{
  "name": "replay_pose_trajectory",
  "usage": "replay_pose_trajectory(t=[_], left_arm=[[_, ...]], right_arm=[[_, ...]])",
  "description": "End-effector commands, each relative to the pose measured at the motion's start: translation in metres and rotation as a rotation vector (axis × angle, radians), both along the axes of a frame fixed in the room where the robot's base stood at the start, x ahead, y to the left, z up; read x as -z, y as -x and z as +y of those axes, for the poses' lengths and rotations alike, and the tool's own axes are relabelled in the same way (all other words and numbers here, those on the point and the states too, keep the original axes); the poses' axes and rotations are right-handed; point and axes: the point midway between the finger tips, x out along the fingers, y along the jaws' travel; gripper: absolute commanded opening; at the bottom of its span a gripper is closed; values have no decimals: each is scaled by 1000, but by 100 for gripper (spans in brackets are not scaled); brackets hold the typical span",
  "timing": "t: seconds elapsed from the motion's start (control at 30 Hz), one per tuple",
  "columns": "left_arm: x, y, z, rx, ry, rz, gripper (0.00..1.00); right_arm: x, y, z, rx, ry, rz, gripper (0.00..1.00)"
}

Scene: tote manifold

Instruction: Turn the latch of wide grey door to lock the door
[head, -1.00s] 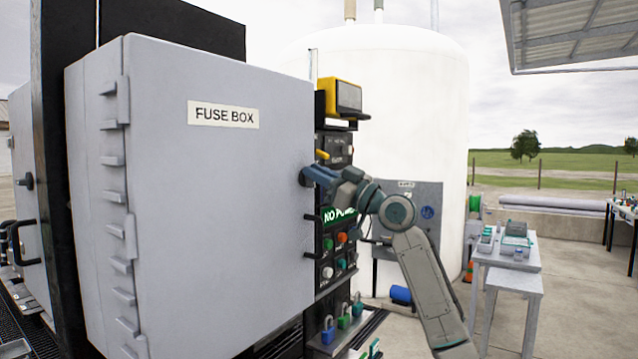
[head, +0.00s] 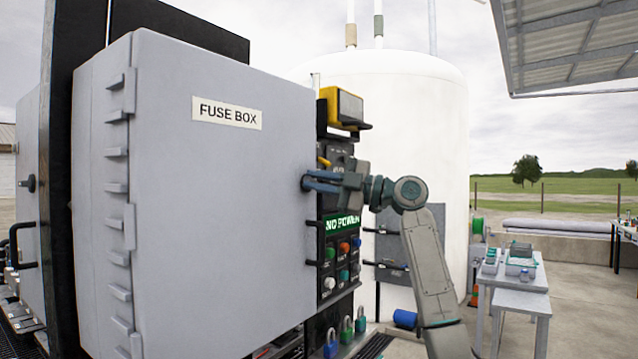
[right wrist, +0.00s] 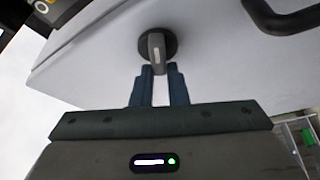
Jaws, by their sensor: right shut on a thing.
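The wide grey door (head: 215,220) with the FUSE BOX label is on the left in the head view and looks closed. Its latch (head: 305,183) is a dark knob near the door's right edge, mostly hidden by my gripper. In the right wrist view the latch (right wrist: 157,46) shows as a round black base with a grey handle pointing toward the fingers. My right gripper (head: 318,181) is at the latch; in the right wrist view its fingertips (right wrist: 160,70) stand on both sides of the handle's end, shut on it. My left gripper is out of view.
A black door handle (right wrist: 285,18) is close to the latch. Right of the door is a control panel (head: 342,250) with buttons and a NO POWER sign. Padlocks (head: 346,328) hang below it. A small table (head: 515,275) stands to the right.

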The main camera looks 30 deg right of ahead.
Motion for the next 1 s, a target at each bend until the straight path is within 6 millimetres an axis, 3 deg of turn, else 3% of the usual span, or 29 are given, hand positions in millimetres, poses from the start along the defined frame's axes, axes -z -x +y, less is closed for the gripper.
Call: replay_pose_trajectory(t=[0.5,1.0], left_arm=[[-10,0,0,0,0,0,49],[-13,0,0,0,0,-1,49]], right_arm=[[4,0,1,2,339,-139,0],[5,0,1,2,417,-172,0]])
